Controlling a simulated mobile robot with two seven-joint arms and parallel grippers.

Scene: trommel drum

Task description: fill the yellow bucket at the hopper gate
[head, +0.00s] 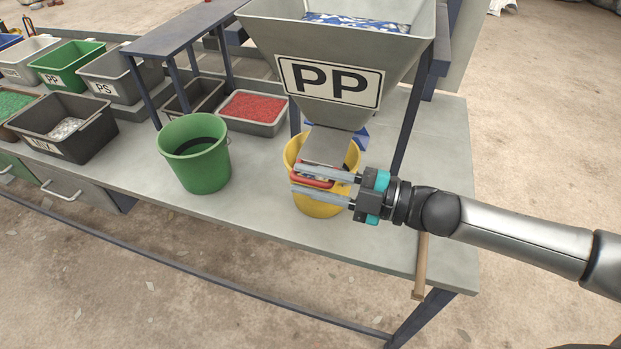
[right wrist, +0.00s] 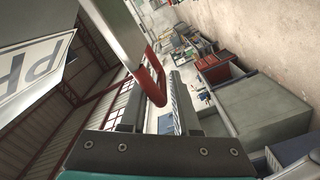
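The yellow bucket (head: 318,208) stands on the bench directly under the grey hopper (head: 345,40) labelled PP. Blue and white flakes (head: 355,22) show in the hopper's top. The grey gate plate (head: 327,146) hangs below the hopper mouth, over the bucket, with a red handle (head: 311,183) at its lower end. My right gripper (head: 308,180) comes in from the right with its fingers apart, one on each side of the red handle. The handle also shows between the fingers in the right wrist view (right wrist: 154,88). The bucket's inside is mostly hidden. My left gripper is out of view.
A green bucket (head: 196,165) stands on the bench left of the yellow one. A wooden-handled tool (head: 421,268) lies at the bench's front right edge.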

